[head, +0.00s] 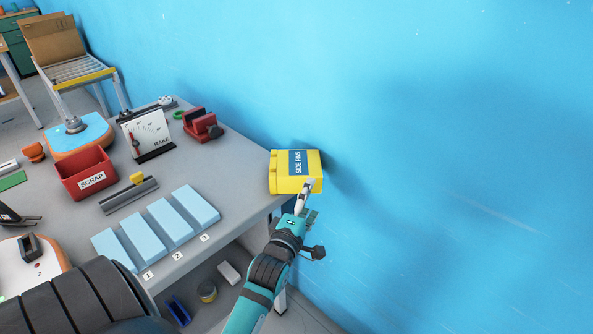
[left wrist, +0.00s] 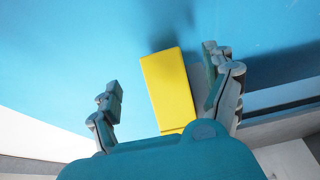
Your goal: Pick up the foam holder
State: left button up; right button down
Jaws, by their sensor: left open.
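I cannot tell for sure which thing is the foam holder. Several light blue foam-like blocks (head: 168,222) lie in a row on the grey table, behind labels 1, 2 and 3. My right gripper is not in view.
A red SCRAP bin (head: 72,179), a grey rail with a yellow slider (head: 128,195), a white gauge panel (head: 146,132) and a red clamp-like tool (head: 203,125) stand on the table. The blue wall (head: 450,150) closes off the right side. A lower shelf holds small items.

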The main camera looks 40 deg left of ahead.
pick_arm(q)
jog(key=x, duration=1)
jog(key=shift+f+p, duration=0.1)
jog(key=shift+p, duration=0.25)
jog(key=c, duration=1.3)
